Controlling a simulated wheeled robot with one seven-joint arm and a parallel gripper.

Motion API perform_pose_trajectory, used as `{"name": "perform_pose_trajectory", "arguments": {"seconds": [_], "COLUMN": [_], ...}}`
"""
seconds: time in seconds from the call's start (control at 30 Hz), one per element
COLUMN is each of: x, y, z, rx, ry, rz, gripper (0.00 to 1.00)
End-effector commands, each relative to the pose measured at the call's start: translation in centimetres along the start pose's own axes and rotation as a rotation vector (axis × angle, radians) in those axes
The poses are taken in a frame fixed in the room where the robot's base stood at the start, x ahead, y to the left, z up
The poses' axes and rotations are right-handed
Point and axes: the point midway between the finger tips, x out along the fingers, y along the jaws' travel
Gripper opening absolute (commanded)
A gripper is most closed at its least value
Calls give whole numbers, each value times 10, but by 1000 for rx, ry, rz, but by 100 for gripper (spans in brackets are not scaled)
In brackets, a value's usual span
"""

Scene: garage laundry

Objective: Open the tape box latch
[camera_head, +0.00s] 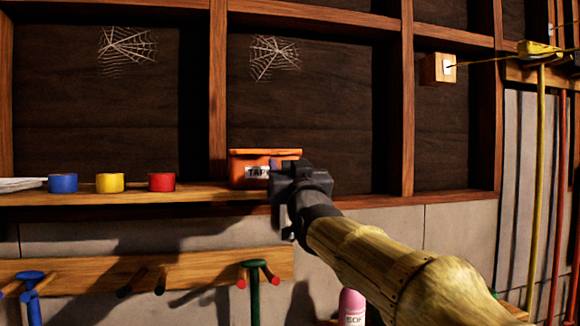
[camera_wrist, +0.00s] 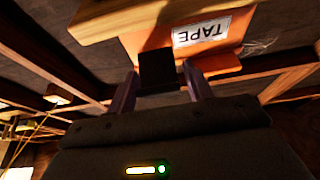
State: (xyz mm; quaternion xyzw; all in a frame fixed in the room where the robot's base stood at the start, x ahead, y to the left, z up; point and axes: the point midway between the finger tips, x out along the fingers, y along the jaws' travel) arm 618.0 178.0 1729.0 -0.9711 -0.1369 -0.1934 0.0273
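The orange tape box (camera_head: 238,172) stands on the wooden shelf, its lid looking shut. Its white TAPE label is partly covered by my gripper (camera_head: 286,168) in the head view. In the wrist view the tape box (camera_wrist: 147,40) appears upside down, with its label (camera_wrist: 201,31) in full sight. A dark block (camera_wrist: 156,68), which looks like the latch on the box's front, lies between the fingertips of my gripper (camera_wrist: 160,72). The fingers are apart, one on each side of the block, with a visible gap on the right. I cannot tell whether the left finger touches it.
Blue (camera_head: 63,183), yellow (camera_head: 110,182) and red (camera_head: 161,182) tape rolls stand on the shelf (camera_head: 205,190) left of the box. A peg rail (camera_head: 200,268) hangs below. A pink bottle (camera_head: 352,305) stands low, beside my arm. The shelf's right part is clear.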

Motion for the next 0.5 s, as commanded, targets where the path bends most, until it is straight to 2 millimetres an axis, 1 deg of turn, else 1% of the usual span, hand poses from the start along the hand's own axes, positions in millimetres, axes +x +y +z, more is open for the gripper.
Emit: {"name": "perform_pose_trajectory", "arguments": {"seconds": [0.03, 0.1, 0.17, 0.2, 0.5], "x": [0, 0, 0, 0, 3], "y": [0, 0, 0, 0, 0], "z": [0, 0, 0, 0, -5], "rx": [0, 0, 0, 0, -2], "ry": [0, 0, 0, 0, -47], "rz": [0, 0, 0, 0, 1], "gripper": [40, 27, 15, 14, 14]}}
